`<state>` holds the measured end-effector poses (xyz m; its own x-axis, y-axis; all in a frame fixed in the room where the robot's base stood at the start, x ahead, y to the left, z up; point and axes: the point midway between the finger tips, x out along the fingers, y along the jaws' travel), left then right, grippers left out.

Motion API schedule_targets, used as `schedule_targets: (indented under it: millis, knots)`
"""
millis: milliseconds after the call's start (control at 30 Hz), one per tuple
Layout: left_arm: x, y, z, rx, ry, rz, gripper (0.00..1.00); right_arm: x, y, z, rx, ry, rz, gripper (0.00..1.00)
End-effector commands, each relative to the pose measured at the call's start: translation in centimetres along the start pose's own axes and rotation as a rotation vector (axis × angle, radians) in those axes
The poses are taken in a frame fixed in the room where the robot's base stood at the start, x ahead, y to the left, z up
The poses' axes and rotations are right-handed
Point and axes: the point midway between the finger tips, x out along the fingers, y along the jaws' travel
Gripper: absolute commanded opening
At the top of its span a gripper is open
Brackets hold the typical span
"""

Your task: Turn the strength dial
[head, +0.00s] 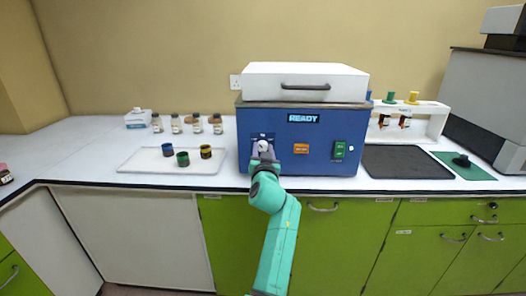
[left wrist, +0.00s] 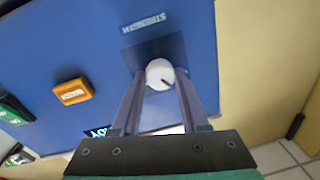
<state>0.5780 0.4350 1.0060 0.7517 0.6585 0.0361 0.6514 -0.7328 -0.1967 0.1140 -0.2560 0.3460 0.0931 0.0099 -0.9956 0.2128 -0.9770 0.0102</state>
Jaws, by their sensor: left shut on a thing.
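The strength dial (left wrist: 159,72) is a white round knob with a dark mark, on a dark label plate on the front of the blue machine (head: 325,165). In the head view the dial (head: 263,145) is at the machine's left side, partly hidden by my gripper. My left gripper (head: 263,151) reaches it from the front. In the left wrist view the two fingers of my left gripper (left wrist: 160,84) lie one on each side of the dial, shut on it. My right gripper is not in view.
The machine's display (head: 303,118) reads READY. An orange button (head: 301,148) and a green switch (head: 339,150) are on its front. A white tray (head: 140,161) with small dark jars is at left, a black mat (head: 405,162) at right. Several bottles stand behind the tray.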

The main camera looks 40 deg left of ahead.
Motion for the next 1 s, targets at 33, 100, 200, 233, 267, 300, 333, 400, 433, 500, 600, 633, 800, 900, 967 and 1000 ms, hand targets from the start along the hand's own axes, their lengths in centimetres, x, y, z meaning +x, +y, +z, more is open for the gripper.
schedule_targets:
  millis: [33, 100, 200, 233, 267, 300, 333, 400, 433, 500, 600, 633, 800, 900, 967, 1000]
  knots:
    - [0.02, -0.06, -0.08, 0.043, 0.006, 0.000, 0.00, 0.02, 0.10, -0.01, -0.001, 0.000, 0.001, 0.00]
    - [0.03, -0.11, -0.07, 0.110, 0.010, 0.000, 0.00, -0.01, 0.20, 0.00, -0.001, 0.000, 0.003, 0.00]
    - [0.03, -0.09, -0.09, 0.203, 0.017, 0.002, 0.00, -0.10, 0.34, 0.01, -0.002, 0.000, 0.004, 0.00]
    - [0.03, -0.10, -0.12, 0.231, 0.020, 0.003, 0.00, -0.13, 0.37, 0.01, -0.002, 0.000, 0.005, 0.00]
    - [0.03, -0.11, -0.12, 0.256, 0.022, 0.003, 0.00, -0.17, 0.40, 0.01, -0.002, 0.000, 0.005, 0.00]
    - [0.03, -0.11, -0.10, 0.290, 0.024, 0.004, 0.00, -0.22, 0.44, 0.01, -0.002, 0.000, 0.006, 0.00]
    - [0.03, -0.12, -0.09, 0.315, 0.025, 0.004, 0.00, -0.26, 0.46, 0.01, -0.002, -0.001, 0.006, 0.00]
    - [0.04, -0.13, -0.12, 0.369, 0.030, 0.005, 0.00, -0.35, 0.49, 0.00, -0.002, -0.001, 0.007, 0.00]
    - [0.03, -0.12, -0.13, 0.390, 0.032, 0.006, 0.00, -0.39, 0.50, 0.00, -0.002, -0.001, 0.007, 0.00]
    - [0.03, -0.11, -0.14, 0.435, 0.036, 0.007, 0.00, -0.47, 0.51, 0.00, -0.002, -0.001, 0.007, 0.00]
    - [0.04, -0.15, -0.12, 0.490, 0.040, 0.007, 0.00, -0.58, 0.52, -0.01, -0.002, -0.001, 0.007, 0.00]
    - [0.04, -0.15, -0.11, 0.504, 0.040, 0.007, 0.00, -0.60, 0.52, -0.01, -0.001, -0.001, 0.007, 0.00]
    - [0.04, -0.15, -0.15, 0.560, 0.046, 0.008, 0.00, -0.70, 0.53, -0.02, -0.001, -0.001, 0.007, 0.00]
    - [0.04, -0.16, -0.17, 0.576, 0.048, 0.008, 0.00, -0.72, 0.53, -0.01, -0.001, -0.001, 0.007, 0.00]
    - [0.04, -0.16, -0.18, 0.582, 0.048, 0.008, 0.00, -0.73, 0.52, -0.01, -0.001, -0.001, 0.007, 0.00]
    - [0.04, -0.16, -0.18, 0.585, 0.049, 0.008, 0.00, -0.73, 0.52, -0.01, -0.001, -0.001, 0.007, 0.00]
